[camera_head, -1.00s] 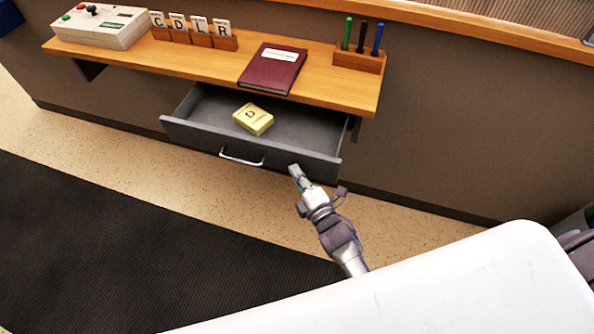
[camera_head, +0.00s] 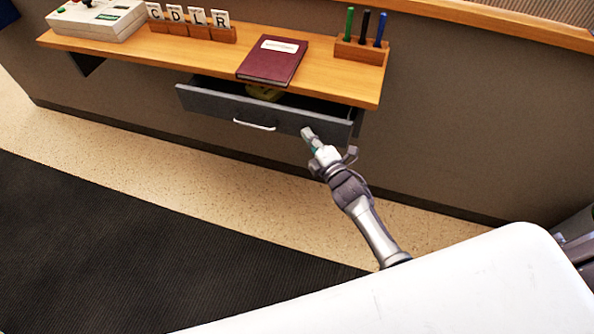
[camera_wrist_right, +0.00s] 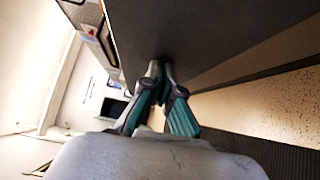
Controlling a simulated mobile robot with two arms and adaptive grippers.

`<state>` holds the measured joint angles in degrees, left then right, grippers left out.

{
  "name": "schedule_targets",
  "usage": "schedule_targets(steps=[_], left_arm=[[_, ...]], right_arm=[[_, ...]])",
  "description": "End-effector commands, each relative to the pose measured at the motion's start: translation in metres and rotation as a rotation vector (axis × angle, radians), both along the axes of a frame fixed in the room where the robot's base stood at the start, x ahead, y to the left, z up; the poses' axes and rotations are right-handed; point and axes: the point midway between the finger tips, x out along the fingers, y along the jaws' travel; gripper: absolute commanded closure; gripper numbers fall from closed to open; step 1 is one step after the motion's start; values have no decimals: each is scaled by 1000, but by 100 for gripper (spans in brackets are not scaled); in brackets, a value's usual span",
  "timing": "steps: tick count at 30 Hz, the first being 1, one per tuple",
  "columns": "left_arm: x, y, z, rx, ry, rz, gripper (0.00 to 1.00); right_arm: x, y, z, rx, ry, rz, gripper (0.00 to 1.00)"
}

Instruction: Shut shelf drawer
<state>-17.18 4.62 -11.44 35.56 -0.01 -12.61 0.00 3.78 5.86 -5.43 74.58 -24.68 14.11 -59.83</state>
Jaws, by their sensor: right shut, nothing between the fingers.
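A yellow block (camera_head: 264,92) lies inside, mostly hidden by the shelf. My right gripper (camera_head: 308,133) is shut and empty, its tips at the right part of the drawer front, seemingly touching it. In the right wrist view the closed fingertips (camera_wrist_right: 160,70) meet a dark grey surface, the drawer front (camera_wrist_right: 200,35). My left gripper is not in view.
On the shelf stand a control box (camera_head: 98,20), letter tiles C, D, L, R (camera_head: 190,25), a maroon book (camera_head: 272,60) and a pen holder (camera_head: 360,50). A dark mat (camera_head: 130,250) covers the floor in front.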

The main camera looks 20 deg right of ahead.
Motion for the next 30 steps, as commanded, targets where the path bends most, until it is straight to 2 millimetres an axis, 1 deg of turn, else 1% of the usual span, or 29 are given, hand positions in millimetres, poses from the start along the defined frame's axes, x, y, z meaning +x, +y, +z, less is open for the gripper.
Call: schedule_targets(steps=[1,6,12,18,30], left_arm=[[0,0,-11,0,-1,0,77],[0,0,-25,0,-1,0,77],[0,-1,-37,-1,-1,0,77],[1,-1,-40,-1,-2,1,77],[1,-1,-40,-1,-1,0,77]], right_arm=[[11,-8,-4,-4,-3,-1,100],[39,-27,-4,-3,-3,-1,100],[60,-41,-3,-1,0,0,100],[70,-47,-1,1,1,-1,100],[73,-51,3,1,-4,-6,100]])
